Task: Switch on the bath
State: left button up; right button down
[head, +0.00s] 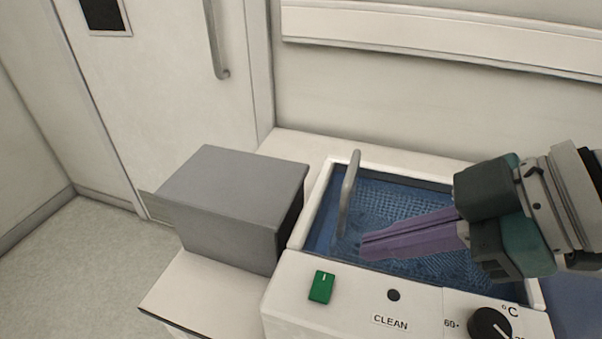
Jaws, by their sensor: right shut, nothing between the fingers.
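The bath (318,212) is a white tub with a blue textured inside, on the white counter. Its sloped front panel carries a green rocker switch (321,287) at the left. A small dark round button or light (393,295) sits above the word CLEAN. A black dial (489,328) marked in °C is at the right, partly cut off by the picture's edge. My right gripper (363,247) reaches in from the right, its purple fingers together and empty. It shows over the bath's inside, behind and right of the green switch, apart from it. My left gripper is not in view.
A grey box (228,210) stands on the counter just left of the bath. A grey curved handle (347,192) rises at the bath's left inside. Bare counter (205,296) lies in front of the box. A white door (165,90) and wall rail (430,38) are behind.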

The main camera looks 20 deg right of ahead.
aim_at(331, 273)
jog(key=x, duration=0.4)
jog(key=f, duration=0.3)
jog(key=shift+w+f+b, duration=0.2)
jog(key=shift+w+b, duration=0.05)
jog(key=shift+b, duration=0.15)
jog(key=shift+d+f, duration=0.1)
jog(key=shift+f, duration=0.3)
jog(key=shift+w+f+b, duration=0.15)
jog(key=shift+f+b, duration=0.25)
jog(key=shift+d+f+g, duration=0.1)
jog(key=shift+d+g, duration=0.05)
jog(key=shift+g, duration=0.25)
